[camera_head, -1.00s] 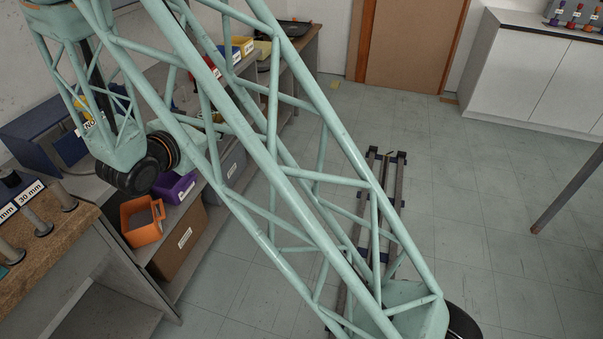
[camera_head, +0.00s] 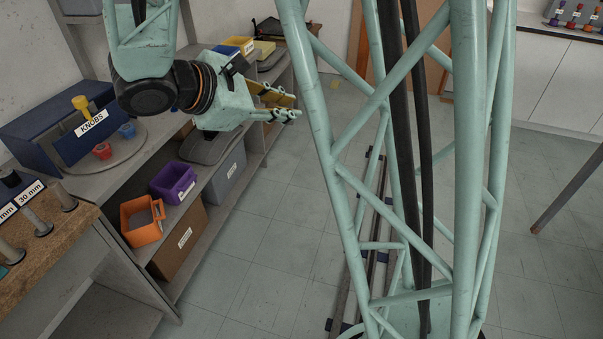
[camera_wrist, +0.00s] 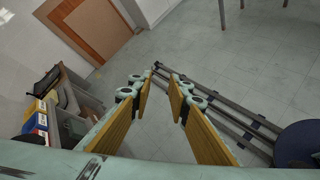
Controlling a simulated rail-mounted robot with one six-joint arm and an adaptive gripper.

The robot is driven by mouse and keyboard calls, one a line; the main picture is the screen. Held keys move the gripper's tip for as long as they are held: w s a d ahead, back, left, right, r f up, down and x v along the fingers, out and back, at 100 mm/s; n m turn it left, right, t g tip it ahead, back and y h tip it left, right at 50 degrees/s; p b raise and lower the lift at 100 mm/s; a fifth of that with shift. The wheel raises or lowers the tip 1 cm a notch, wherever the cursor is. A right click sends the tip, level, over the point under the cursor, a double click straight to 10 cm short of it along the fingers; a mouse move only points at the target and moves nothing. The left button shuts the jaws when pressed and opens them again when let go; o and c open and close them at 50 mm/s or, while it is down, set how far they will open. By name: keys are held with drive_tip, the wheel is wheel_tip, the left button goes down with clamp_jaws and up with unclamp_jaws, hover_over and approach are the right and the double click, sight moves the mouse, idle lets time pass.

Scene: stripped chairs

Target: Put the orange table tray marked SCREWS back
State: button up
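An orange tray (camera_head: 142,221) sits at the lower left in the head view, on the shelf unit beside a purple tray (camera_head: 173,182). No SCREWS mark is readable on it from here. My gripper (camera_head: 286,104) is up and to the right of the orange tray, clear of it and pointing right. The orange tray cannot be made out in the wrist view.
A blue box labelled KNOBS (camera_head: 75,128) stands on the upper shelf near red and blue cups. A brown bin (camera_head: 180,238) and a grey bin (camera_head: 223,177) are below. A wooden bench (camera_head: 50,236) with rods is at left. Floor (camera_head: 255,240) is open; floor rails run at centre.

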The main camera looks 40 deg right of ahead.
drive_tip(key=s+a+r+m+g+y, duration=0.1)
drive_tip(key=s+r+m+y, duration=0.15)
drive_tip(key=s, duration=0.65)
drive_tip(key=s+a+r+m+g+y, duration=0.1)
drive_tip(key=s+m+y, duration=0.25)
drive_tip(key=s, duration=0.45)
drive_tip(key=s+a+r+m+t+y, duration=0.3)
drive_tip(key=s+a+m+y, duration=0.2)
drive_tip(key=s+a, duration=0.6)
drive_tip(key=shift+a+r+m+t+y, duration=0.35)
drive_tip(key=shift+a+m, duration=0.45)
drive_tip(key=shift+a, duration=0.5)
